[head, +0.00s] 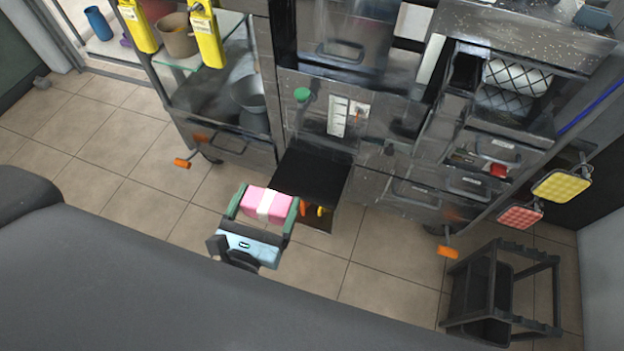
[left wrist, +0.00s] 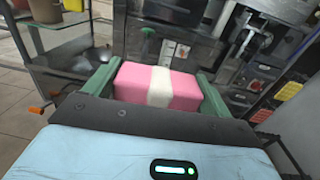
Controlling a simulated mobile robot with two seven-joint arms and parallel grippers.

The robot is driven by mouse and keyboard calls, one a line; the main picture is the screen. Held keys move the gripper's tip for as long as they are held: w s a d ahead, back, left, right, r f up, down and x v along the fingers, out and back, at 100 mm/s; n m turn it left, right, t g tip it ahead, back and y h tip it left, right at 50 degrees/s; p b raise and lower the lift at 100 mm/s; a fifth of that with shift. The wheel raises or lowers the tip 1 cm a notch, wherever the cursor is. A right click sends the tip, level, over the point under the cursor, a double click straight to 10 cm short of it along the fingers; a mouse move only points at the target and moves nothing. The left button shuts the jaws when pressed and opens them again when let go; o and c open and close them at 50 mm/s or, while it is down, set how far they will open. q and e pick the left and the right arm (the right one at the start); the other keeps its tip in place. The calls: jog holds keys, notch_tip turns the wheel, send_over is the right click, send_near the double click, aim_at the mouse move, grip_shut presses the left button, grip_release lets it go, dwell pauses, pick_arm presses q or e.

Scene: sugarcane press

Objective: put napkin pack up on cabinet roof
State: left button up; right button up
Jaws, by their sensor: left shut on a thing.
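A pink napkin pack with a white band (head: 267,203) is held between the green fingers of my left gripper (head: 266,205). In the left wrist view the pack (left wrist: 130,84) sits crosswise between the two fingers, and the gripper is shut on it. The gripper holds it in front of the steel cabinet (head: 380,150), near a dark shelf that juts out (head: 312,170). The top of the cabinet shows only in part, at the upper right of the head view. My right gripper is not in view.
Yellow and red pads (head: 562,185) hang at the cabinet's right side. Tiled floor is clear at left.

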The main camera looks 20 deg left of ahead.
pick_arm(q)
jog(key=w+d+f+b, duration=0.3)
jog(key=d+f+b, duration=0.1)
jog(key=f+b, duration=0.4)
jog(key=w+d+f+h+b, duration=0.1)
jog(key=w+d+f+b, duration=0.2)
jog(key=f+b, duration=0.5)
jog(key=w+d+f+b, duration=0.3)
jog(key=d+f+b, duration=0.1)
jog(key=f+b, duration=0.3)
jog(key=shift+w+d+f+m+b, duration=0.3)
jog(key=shift+f+m+b, duration=0.1)
jog(key=shift+f, duration=0.15)
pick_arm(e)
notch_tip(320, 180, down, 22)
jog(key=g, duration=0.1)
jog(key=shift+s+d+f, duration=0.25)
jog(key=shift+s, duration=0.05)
